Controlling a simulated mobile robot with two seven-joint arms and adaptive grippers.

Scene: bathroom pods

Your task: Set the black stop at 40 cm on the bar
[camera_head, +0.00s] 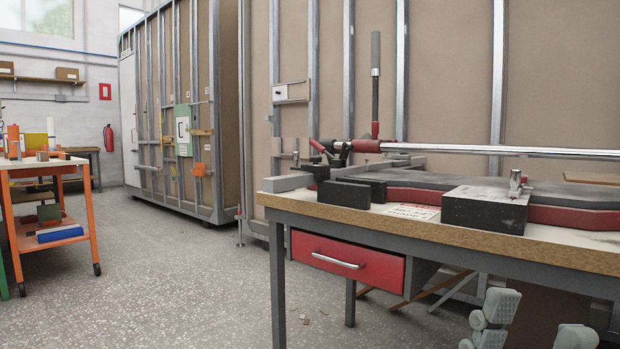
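A black block (487,209) with a pale worn top and a small metal knob (515,183) stands at the front of the bench; it looks like the black stop. Behind it a dark flat bar (570,193) with a red side runs to the right edge. I cannot read any centimetre marks on it.
The wooden bench top (420,228) has a front edge above a red drawer (347,262). An orange trolley (35,163) stands left.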

